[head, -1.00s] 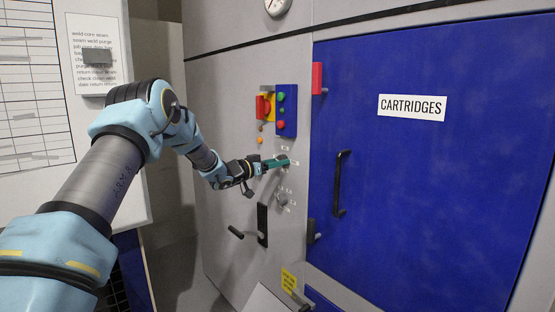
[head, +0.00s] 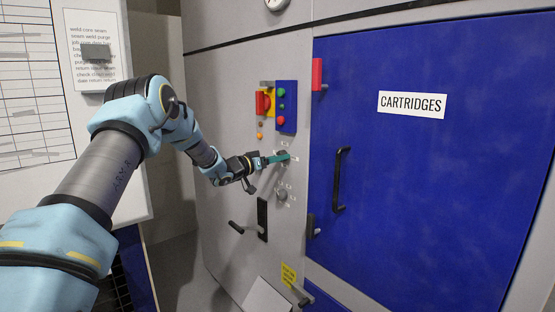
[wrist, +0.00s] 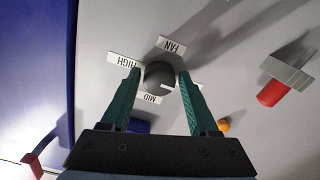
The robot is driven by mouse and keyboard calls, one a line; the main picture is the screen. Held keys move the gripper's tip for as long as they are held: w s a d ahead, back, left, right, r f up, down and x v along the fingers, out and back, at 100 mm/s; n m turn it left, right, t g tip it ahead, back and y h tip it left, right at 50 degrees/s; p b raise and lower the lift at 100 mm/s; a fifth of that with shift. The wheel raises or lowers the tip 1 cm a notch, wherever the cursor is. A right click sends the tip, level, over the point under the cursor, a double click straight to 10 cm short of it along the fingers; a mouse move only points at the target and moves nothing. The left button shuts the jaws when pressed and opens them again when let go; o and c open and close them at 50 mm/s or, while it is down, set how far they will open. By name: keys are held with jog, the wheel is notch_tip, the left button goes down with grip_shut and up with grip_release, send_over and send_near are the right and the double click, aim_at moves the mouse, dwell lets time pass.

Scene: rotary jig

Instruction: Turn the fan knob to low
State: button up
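The fan knob (wrist: 160,75) is dark and round, on the grey panel. In the wrist view it sits between the two green fingers of my gripper (wrist: 159,74), with a narrow gap on each side. The fingers are apart and not visibly pressing on it. A short light mark on the knob lies toward its lower right. Labels FAN (wrist: 171,46), HIGH (wrist: 124,59) and MID (wrist: 150,98) appear upside down around it. Another white label is mostly hidden behind the right finger. In the head view my gripper (head: 284,157) reaches the panel at the knob, which is partly covered.
A second knob (head: 282,195) sits just below. A black lever (head: 262,220) is lower left. A blue box with coloured buttons (head: 287,107) and a red switch on yellow (head: 264,103) are above. The blue CARTRIDGES door (head: 430,180) with its black handle (head: 341,180) is right.

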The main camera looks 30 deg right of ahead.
jog(key=shift+o, duration=1.4)
jog(key=s+a+b, duration=0.2)
jog(key=a+b, duration=0.2)
jog(key=a, duration=0.6)
jog(key=shift+a, duration=0.3)
